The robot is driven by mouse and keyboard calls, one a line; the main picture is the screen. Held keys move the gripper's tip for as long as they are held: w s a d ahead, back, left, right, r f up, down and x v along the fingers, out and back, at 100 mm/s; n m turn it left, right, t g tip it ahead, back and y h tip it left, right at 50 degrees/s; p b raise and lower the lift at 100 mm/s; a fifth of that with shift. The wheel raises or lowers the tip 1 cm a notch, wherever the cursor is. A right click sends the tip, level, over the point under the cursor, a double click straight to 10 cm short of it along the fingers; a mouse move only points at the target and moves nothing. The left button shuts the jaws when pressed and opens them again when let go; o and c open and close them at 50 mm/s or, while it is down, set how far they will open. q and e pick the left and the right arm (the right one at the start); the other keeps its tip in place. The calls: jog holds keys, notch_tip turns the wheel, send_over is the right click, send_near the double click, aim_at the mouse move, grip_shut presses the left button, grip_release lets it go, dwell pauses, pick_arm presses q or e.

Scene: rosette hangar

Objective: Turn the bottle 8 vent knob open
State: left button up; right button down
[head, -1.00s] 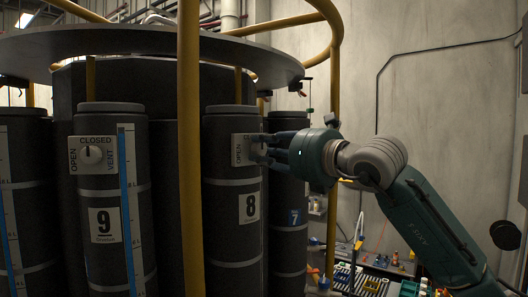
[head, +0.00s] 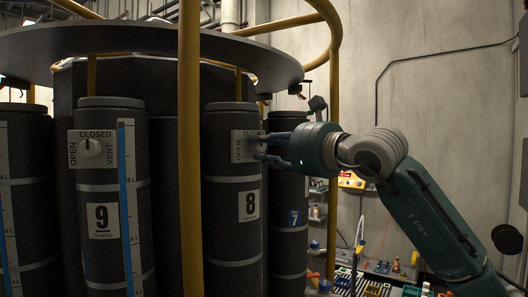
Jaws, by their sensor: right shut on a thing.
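Bottle 8 (head: 232,235) is a dark upright cylinder with a white "8" label, right of the yellow post. Its vent plate (head: 237,147), partly visible, reads OPEN at its left side. My right gripper (head: 260,147) reaches in from the right, its fingers at the right part of this plate. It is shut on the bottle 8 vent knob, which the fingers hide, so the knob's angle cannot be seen. My left gripper is not in view.
Bottle 7 (head: 288,245) stands close behind on the right. A yellow post (head: 190,200) rises in front between bottles 9 and 8. A round dark top (head: 130,42) overhangs the bottles.

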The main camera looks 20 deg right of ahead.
jog(key=n, duration=0.5)
jog(key=shift+w+f+n+b, duration=0.15)
jog(key=shift+f+n+b, duration=0.15)
jog(key=shift+f, duration=0.1)
jog(key=n, duration=0.5)
jog(key=shift+d+r, duration=0.1)
jog(key=shift+r, duration=0.05)
jog(key=shift+n, duration=0.3)
jog(key=c, duration=1.4)
grip_release()
jog(key=shift+r, duration=0.1)
jog(key=shift+d, duration=0.15)
